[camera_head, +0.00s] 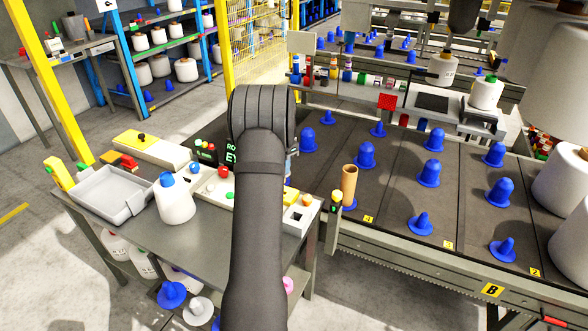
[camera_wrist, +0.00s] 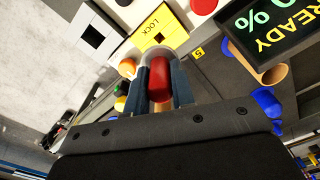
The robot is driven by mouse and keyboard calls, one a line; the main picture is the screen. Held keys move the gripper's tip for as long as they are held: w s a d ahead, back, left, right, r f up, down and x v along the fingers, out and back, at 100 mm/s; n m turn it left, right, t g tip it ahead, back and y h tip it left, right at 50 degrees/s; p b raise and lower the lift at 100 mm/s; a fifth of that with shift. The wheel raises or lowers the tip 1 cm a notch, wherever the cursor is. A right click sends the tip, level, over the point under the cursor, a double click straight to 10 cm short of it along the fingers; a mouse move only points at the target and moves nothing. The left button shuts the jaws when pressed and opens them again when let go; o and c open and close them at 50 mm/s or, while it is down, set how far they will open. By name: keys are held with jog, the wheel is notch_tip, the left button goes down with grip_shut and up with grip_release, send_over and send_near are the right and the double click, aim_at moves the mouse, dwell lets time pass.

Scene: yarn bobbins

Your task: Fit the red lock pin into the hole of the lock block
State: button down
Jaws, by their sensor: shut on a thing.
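My gripper (camera_wrist: 163,88) is shut on the red lock pin (camera_wrist: 160,76), which shows between the two fingers in the wrist view. A yellow LOCK label (camera_wrist: 158,29) lies just beyond the pin. The pin appears apart from the hole; its height above the bench is hard to tell. My arm hides the gripper's grasp and the pin there.
A lit READY display (camera_wrist: 265,35) is at upper right in the wrist view. An orange button (camera_wrist: 127,67) is near the pin. In the head view, a grey tray (camera_head: 88,207) and white bobbin (camera_head: 175,204) stand left. A tan tube (camera_head: 349,183) stands right of the block.

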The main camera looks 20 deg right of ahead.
dwell(0.3)
jog(key=shift+f, duration=1.9)
jog(key=s+a+f+n, duration=0.1)
jog(key=s+a+n, duration=0.2)
jog(key=a+n, duration=0.35)
jog(key=s+a+n, duration=0.3)
jog(key=s+a, duration=0.1)
jog(key=a, duration=0.6)
jog(key=s+a+f+n, duration=0.1)
jog(key=s+a+n, duration=0.2)
jog(key=a+n, duration=0.35)
jog(key=w+d+m, duration=0.3)
jog(key=d+m, duration=0.2)
jog(key=d, duration=0.2)
jog(key=w+d+r+m, duration=0.1)
jog(key=w+d+m, duration=0.2)
jog(key=d+m, duration=0.2)
jog(key=w+d+m, duration=0.4)
jog(key=d+m, duration=0.2)
jog(key=d, duration=0.5)
jog(key=shift+r, duration=0.3)
